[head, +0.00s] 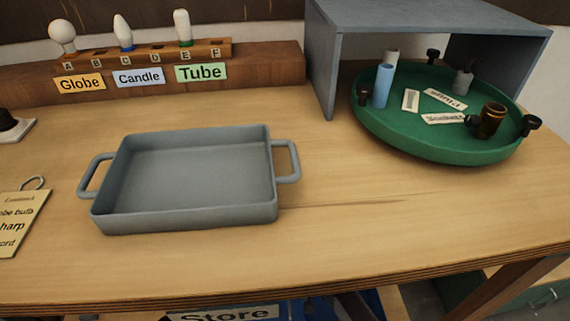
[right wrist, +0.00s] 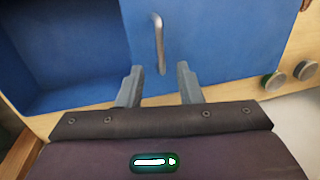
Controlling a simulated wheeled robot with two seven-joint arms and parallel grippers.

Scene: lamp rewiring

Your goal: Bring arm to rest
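My right gripper (right wrist: 160,88) shows in the right wrist view. Its two grey fingers are apart with nothing between them. It points at a blue panel (right wrist: 205,45) with a metal bar handle (right wrist: 158,32); the handle lies beyond the fingertips, and I cannot tell the exact gap. Neither gripper nor arm shows clearly over the table in the head view. My left gripper is not in either view.
An empty grey tray (head: 185,219) with two handles stands on the wooden table (head: 350,240). A green turntable (head: 430,146) with small parts sits partly under a grey shelf (head: 328,60). A bulb rack (head: 215,49) stands at the back left. The front right tabletop is clear.

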